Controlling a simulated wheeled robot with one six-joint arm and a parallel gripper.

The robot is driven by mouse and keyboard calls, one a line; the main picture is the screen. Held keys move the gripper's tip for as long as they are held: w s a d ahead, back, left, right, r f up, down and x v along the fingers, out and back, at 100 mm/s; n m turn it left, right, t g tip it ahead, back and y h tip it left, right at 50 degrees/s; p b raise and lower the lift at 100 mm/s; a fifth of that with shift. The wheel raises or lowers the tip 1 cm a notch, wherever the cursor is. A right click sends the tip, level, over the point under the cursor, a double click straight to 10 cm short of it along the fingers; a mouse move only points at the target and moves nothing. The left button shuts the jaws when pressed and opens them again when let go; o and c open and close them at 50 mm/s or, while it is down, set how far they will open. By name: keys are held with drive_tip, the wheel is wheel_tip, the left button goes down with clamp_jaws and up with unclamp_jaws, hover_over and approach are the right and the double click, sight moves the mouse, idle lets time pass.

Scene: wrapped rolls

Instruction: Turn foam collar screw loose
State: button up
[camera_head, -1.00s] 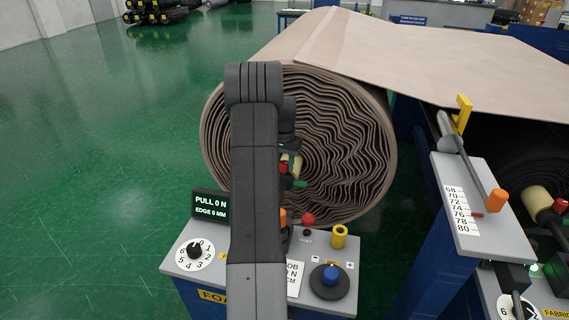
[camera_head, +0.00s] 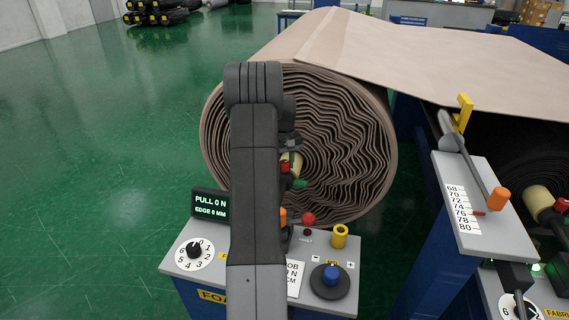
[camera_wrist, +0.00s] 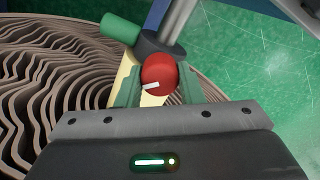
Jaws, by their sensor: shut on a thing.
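In the wrist view a red screw knob (camera_wrist: 159,74) with a white mark on its face sits between the fingers of my gripper (camera_wrist: 160,92). My gripper is shut on it. The dark collar (camera_wrist: 150,45) lies behind the knob, and a green handle (camera_wrist: 121,27) sticks out from it to the left. In the head view the red knob (camera_head: 285,167) and green handle (camera_head: 300,183) show at the middle of the foam roll (camera_head: 345,150). My arm hides part of the collar and most of my gripper there.
A grey control panel (camera_head: 210,272) stands in front of the roll, with a numbered dial (camera_head: 194,253), a blue knob (camera_head: 331,272) and a display (camera_head: 209,205) reading PULL 0 N. A scale plate (camera_head: 462,200) with an orange-handled lever (camera_head: 498,199) stands to the right.

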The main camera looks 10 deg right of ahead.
drive_tip(key=n, duration=0.5)
drive_tip(key=shift+n, duration=0.3)
drive_tip(key=n, duration=1)
drive_tip(key=shift+n, duration=0.4)
drive_tip(key=n, duration=0.4)
drive_tip(key=shift+n, duration=0.4)
drive_tip(key=o, duration=1)
drive_tip(key=shift+b, duration=0.3)
wheel_tip(320, 180, up, 14)
drive_tip(key=b, duration=0.1)
